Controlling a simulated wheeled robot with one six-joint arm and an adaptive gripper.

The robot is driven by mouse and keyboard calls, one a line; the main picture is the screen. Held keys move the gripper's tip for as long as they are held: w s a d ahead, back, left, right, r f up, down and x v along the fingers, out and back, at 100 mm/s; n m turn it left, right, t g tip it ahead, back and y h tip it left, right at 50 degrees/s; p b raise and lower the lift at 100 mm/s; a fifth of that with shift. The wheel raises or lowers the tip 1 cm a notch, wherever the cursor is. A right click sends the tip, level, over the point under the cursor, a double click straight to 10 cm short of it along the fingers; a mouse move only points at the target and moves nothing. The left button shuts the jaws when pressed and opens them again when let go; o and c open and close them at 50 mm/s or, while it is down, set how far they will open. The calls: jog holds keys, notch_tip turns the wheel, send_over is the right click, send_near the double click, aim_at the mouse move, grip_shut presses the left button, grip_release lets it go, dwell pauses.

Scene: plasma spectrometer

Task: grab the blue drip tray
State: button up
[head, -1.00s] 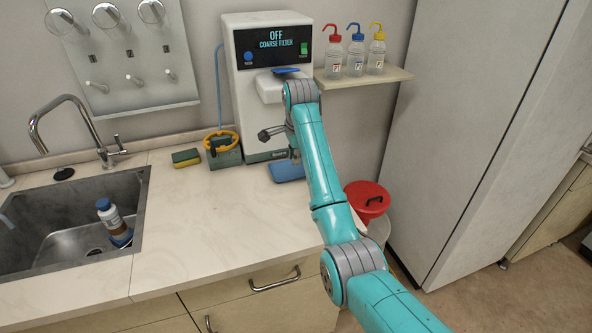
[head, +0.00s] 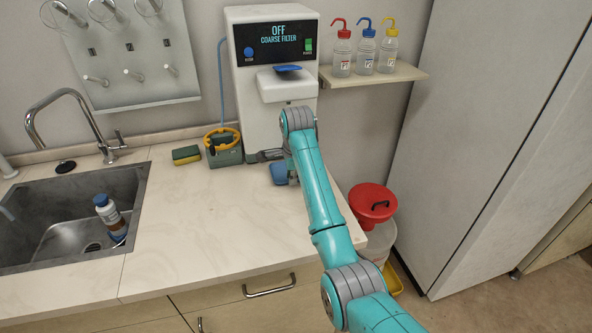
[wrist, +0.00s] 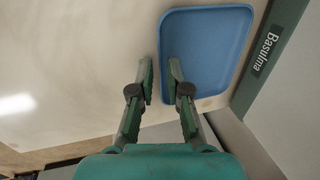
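The blue drip tray (head: 279,173) lies on the counter at the foot of the white spectrometer, partly hidden by my arm in the head view. In the wrist view the tray (wrist: 207,45) is a shallow blue dish with rounded corners and a raised rim, right of centre. My gripper (wrist: 161,75) has its two fingers apart, with a gap between them. The right finger overlaps the tray's left edge in the picture, and the left finger is outside that edge. I cannot tell whether either finger touches the rim. In the head view my gripper (head: 268,156) is small and partly hidden.
The spectrometer (head: 262,110) stands right behind the tray. A green caddy with a yellow ring (head: 223,147) and a sponge (head: 186,155) are to its left. The sink (head: 70,225) holds a bottle. The front counter is clear.

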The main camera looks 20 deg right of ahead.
jog(key=shift+x, duration=0.85)
grip_shut()
jog(key=shift+r, duration=0.1)
